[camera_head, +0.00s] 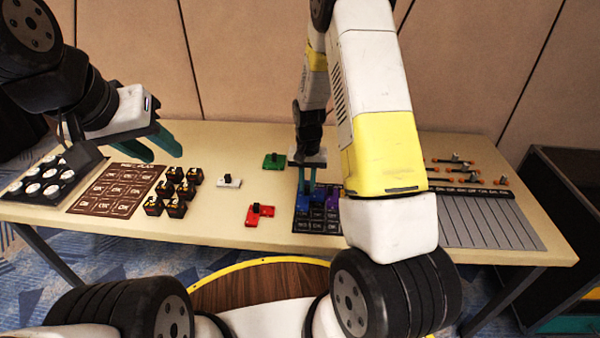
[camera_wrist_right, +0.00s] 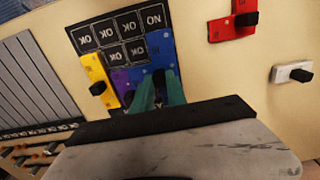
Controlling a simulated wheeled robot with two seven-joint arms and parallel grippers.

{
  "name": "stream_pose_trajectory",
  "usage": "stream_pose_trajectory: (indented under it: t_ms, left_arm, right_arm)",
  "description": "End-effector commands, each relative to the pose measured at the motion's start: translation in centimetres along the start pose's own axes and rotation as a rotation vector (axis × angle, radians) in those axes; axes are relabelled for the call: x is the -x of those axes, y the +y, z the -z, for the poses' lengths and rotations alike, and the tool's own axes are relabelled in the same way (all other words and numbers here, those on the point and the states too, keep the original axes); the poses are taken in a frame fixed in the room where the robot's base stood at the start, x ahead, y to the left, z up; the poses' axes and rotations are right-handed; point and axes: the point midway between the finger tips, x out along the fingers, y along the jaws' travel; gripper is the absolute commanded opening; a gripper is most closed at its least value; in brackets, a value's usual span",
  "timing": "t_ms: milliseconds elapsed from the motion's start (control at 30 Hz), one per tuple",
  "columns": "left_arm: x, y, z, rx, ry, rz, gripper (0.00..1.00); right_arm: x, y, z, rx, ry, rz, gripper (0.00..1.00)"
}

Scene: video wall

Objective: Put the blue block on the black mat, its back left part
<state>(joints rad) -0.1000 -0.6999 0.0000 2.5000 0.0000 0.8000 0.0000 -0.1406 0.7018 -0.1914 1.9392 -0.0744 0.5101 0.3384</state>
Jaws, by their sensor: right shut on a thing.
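The black mat (camera_head: 318,226) with printed cells lies on the table; it also shows in the right wrist view (camera_wrist_right: 112,32). The blue block (camera_wrist_right: 160,48) is over the mat's back left part as the head view sees it, flat and next to the purple block (camera_wrist_right: 120,80). It also shows in the head view (camera_head: 300,204). My right gripper (camera_head: 308,188) points down and is shut on the blue block; the fingers hide its grip. I cannot tell whether the block touches the mat. My left gripper (camera_head: 166,156) is open and empty above the table's left part.
A yellow block (camera_wrist_right: 96,78) lies on the mat's other side, hidden by my arm in the head view. Red (camera_head: 260,213), white (camera_head: 229,181) and green (camera_head: 273,160) blocks lie left of the mat. Several black cubes (camera_head: 175,190) stand further left.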

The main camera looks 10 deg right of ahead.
Motion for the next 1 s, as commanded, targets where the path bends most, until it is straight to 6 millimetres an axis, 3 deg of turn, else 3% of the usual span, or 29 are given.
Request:
stream_pose_trajectory:
  t_ms: [133, 367, 733, 767, 833, 1000]
  left_arm:
    - [0.0, 0.0, 0.0, 0.0, 0.0, 0.0, 0.36]
    - [0.0, 0.0, 0.0, 0.0, 0.0, 0.0, 0.36]
    - [0.0, 0.0, 0.0, 0.0, 0.0, 0.0, 0.36]
    - [0.0, 0.0, 0.0, 0.0, 0.0, 0.0, 0.36]
    - [0.0, 0.0, 0.0, 0.0, 0.0, 0.0, 0.36]
    - [0.0, 0.0, 0.0, 0.0, 0.0, 0.0, 0.36]
  right_arm:
    - [-0.1, 0.6, 1.1, -0.003, 0.001, 0.0, 0.0]
    - [-3.5, 0.5, 0.9, 0.0, -0.002, -0.001, 0.0]
    - [-4.0, 0.4, 0.9, 0.0, 0.0, 0.0, 0.0]
    - [-3.9, 0.4, 0.9, 0.0, 0.0, 0.0, 0.23]
    - [-3.9, 0.4, 0.9, 0.0, 0.0, 0.0, 0.37]
    - [-3.9, 0.4, 0.9, 0.0, 0.0, 0.0, 0.39]
